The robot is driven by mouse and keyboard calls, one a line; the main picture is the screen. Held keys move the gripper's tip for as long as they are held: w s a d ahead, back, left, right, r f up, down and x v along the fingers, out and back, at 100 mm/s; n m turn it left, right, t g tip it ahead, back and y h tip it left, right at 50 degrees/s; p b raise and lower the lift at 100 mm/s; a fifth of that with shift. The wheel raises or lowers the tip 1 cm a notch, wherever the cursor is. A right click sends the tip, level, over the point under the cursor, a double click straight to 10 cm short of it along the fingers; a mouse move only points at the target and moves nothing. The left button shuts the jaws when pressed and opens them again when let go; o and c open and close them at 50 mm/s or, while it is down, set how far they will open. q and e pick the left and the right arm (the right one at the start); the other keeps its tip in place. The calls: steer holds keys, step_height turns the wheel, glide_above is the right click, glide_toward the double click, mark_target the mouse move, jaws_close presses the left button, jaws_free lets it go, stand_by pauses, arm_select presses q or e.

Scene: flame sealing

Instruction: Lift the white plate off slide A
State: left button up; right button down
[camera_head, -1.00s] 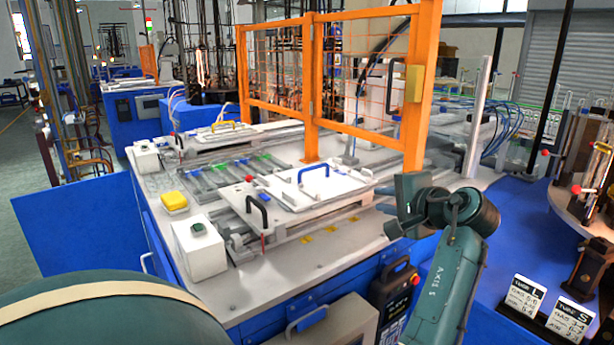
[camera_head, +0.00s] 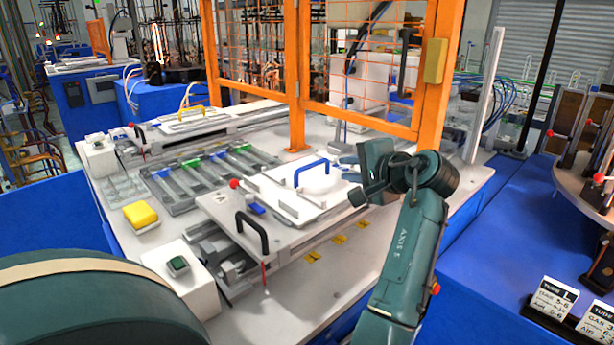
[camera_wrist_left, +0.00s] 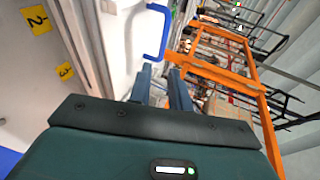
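The white plate (camera_head: 285,203) with a blue arched handle (camera_head: 311,170) lies flat on the front slide (camera_head: 215,210), which has a black handle (camera_head: 251,232). I cannot read a letter on this slide. My left gripper (camera_head: 358,182) is just right of the blue handle, above the plate's right end. In the left wrist view its two fingers (camera_wrist_left: 160,88) are apart with nothing between them. The blue handle (camera_wrist_left: 160,32) shows beyond the fingertips, not between them. My right gripper is not in view.
An orange mesh guard (camera_head: 296,75) stands behind the slide. A second slide with a yellow-handled plate (camera_head: 195,122) is at the back left. A yellow block (camera_head: 140,214) and a white box with a green button (camera_head: 180,275) are at the left. Signs (camera_head: 550,298) stand at the right.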

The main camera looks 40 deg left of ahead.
mark_target(316, 164)
arm_select(q)
steer(key=p+x, duration=0.1)
steer(key=x, duration=0.7)
steer(key=shift+r, duration=0.1)
steer(key=shift+s+p+x, duration=0.1)
steer(key=shift+p+x, duration=0.25)
steer(key=shift+x, duration=0.95)
steer(key=shift+s+p+x, duration=0.15)
steer(key=shift+p+x, duration=0.15)
steer(key=shift+x, duration=1.05)
steer(key=shift+a+r, duration=0.1)
steer(key=shift+r, duration=0.05)
steer(key=shift+c, duration=0.5)
jaws_close()
